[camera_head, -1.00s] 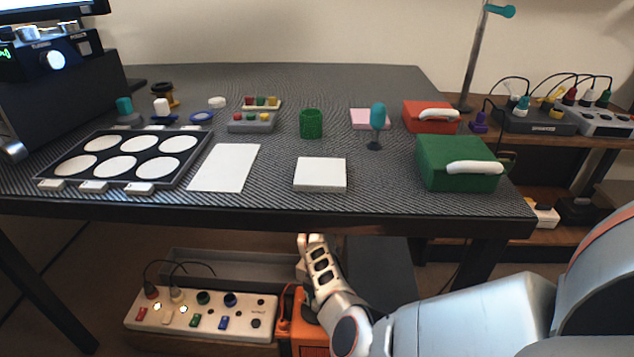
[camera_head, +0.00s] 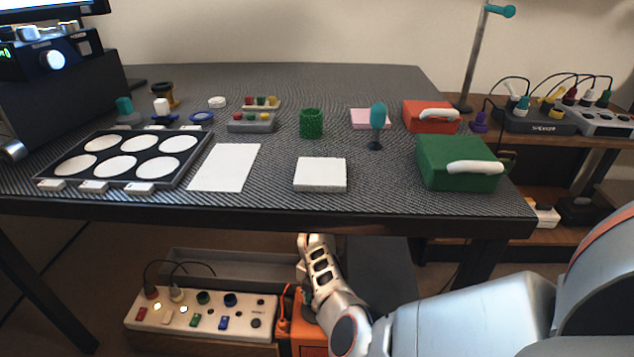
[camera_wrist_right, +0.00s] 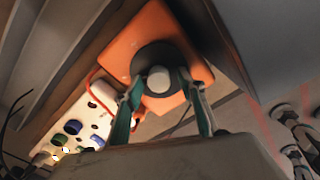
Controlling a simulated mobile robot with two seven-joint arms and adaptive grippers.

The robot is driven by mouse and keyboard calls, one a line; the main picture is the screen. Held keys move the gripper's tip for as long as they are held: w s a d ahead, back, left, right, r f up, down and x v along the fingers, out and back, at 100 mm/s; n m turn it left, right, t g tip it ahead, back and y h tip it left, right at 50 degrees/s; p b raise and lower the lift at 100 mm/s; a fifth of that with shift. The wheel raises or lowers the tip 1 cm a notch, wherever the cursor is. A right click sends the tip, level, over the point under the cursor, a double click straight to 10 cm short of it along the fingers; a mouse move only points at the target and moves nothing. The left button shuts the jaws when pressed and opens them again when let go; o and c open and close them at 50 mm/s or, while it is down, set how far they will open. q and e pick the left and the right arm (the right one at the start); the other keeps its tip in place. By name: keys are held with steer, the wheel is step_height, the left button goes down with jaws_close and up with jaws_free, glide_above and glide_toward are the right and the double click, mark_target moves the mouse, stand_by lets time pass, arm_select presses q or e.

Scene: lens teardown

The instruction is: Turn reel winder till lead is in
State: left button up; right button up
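The reel winder is an orange box (camera_head: 302,338) under the table, largely hidden behind my right arm in the head view. In the right wrist view its orange face (camera_wrist_right: 128,52) carries a dark round hub with a pale knob (camera_wrist_right: 158,80) at its centre. My right gripper (camera_wrist_right: 160,78) has its two green fingers apart, one on each side of the knob. I cannot tell whether they touch it. An orange lead (camera_head: 284,302) runs beside the winder towards the white power strip (camera_head: 180,312); the lead also shows in the wrist view (camera_wrist_right: 91,82). My left gripper is out of view.
The table edge (camera_head: 260,218) is above my right forearm. A grey tray (camera_head: 230,268) lies behind the power strip. On the tabletop are a lens tray (camera_head: 190,160), a green box (camera_head: 450,165) and a red box (camera_head: 425,120).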

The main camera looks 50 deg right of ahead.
steer(key=shift+r, duration=0.1)
steer(key=shift+w+d+r, duration=0.1)
steer(key=shift+r, duration=0.5)
step_height(320, 180, up, 11)
steer(key=shift+f, duration=0.15)
stand_by(0.3)
